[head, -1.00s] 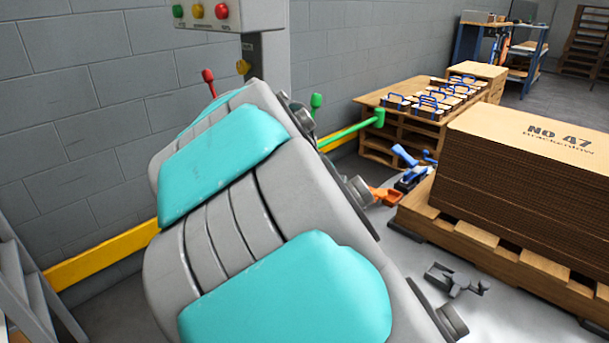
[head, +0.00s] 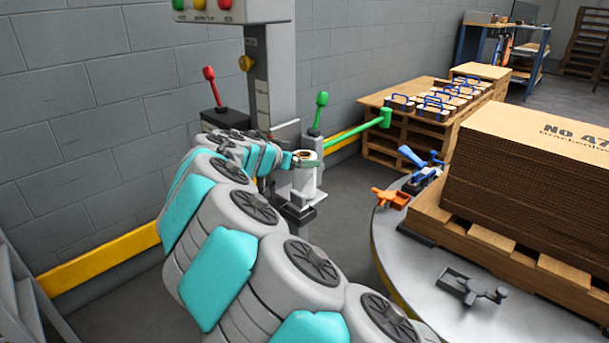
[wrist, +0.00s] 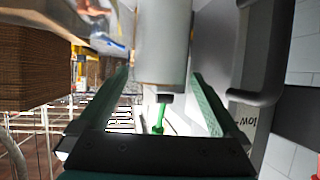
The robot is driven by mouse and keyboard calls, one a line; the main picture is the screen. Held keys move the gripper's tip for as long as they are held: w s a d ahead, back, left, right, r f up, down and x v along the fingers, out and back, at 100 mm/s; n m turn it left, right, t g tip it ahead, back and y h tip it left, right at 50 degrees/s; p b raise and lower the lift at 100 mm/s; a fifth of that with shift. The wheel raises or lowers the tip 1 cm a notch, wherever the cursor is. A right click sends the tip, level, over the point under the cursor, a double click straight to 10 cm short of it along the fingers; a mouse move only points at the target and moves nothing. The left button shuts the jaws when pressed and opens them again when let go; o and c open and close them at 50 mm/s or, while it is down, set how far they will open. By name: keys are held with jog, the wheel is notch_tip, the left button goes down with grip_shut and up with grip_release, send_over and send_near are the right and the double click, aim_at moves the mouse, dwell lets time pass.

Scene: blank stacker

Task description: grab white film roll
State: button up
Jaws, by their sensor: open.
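The white film roll (head: 305,178) stands upright on the carriage of the grey machine column in the head view, its brown core showing at the top. In the wrist view the white roll (wrist: 162,42) fills the upper middle, between the two green fingers. My gripper (head: 303,162) is at the roll's upper part in the head view, at the end of my outstretched arm. In the wrist view my gripper (wrist: 160,85) is open, one finger on each side of the roll with gaps showing. Whether a finger touches the roll is unclear.
The grey column (head: 270,80) has a red lever (head: 211,85) and a green lever (head: 319,110). A green bar (head: 355,130) sticks out to the right. A turntable (head: 400,260) bears a pallet with stacked cardboard (head: 545,170). A grey wall stands behind.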

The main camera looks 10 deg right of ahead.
jog(key=x, duration=0.3)
grip_shut()
dwell(0.8)
